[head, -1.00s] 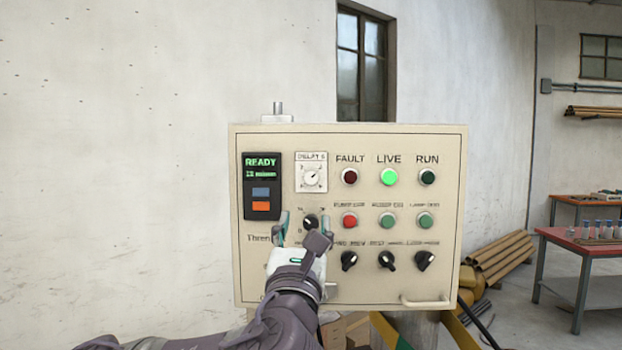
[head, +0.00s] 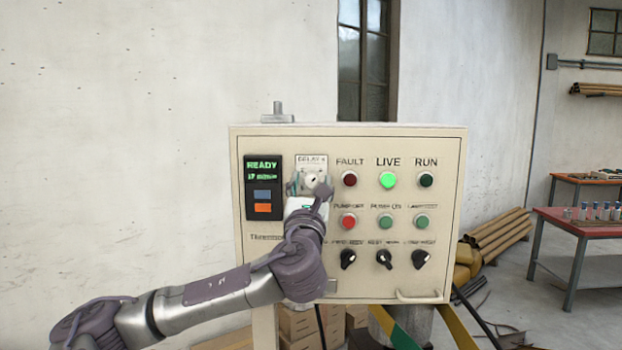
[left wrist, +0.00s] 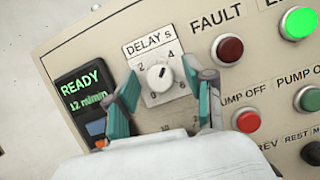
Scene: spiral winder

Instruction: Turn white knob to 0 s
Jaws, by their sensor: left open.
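The white knob (left wrist: 160,77) sits on a white dial plate marked DELAY s (left wrist: 148,48) on the cream control panel. Its dark pointer line aims up and to the right in the left wrist view, between the 2 and the 4. In the head view the knob (head: 310,179) shows just above my left gripper (head: 309,187). My left gripper is open, with one teal finger (left wrist: 122,103) left of the knob and the other (left wrist: 209,99) right of it. The fingers look apart from the knob. My right gripper is in neither view.
A READY display (head: 263,187) is left of the dial. FAULT (head: 350,179), LIVE and RUN lamps are to its right, with push buttons (head: 348,221) and black selector knobs (head: 348,259) below. LIVE glows green. A red-topped table (head: 590,222) stands far right.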

